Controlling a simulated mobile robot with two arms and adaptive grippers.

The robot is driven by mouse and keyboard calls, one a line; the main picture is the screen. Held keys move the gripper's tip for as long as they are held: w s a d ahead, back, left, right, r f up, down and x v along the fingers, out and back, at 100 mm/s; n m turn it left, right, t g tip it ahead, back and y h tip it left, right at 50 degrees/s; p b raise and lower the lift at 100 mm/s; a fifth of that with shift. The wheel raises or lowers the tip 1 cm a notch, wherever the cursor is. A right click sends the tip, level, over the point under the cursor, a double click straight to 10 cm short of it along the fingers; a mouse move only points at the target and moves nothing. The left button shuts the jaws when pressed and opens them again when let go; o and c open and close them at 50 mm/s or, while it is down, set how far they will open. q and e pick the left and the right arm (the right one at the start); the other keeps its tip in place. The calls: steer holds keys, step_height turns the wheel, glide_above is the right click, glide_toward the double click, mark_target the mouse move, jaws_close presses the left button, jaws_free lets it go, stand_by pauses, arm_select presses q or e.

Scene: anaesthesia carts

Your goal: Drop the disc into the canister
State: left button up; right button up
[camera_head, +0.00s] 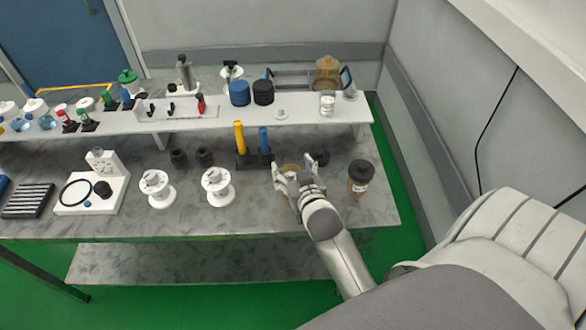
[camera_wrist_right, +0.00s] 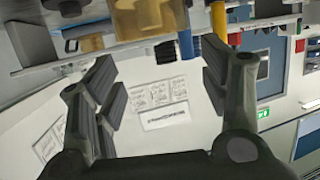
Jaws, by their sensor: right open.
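My right gripper (camera_head: 289,179) is over the right part of the lower bench top. Its jaws are open, and in the right wrist view (camera_wrist_right: 160,95) nothing lies between them. A tan round thing (camera_head: 289,168) shows just behind the fingers, partly hidden; I cannot tell if it is the canister. A low black round piece (camera_head: 317,157) lies to its right.
Yellow (camera_head: 239,137) and blue (camera_head: 264,141) upright handles stand left of the gripper. Two white spools (camera_head: 217,187) (camera_head: 157,189) stand further left. The bench front is clear.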

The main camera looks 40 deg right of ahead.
steer(key=shift+s, duration=0.1)
steer(key=v, duration=0.7)
steer(key=shift+s+a, duration=0.15)
steer(key=shift+s, duration=0.05)
stand_by(0.5)
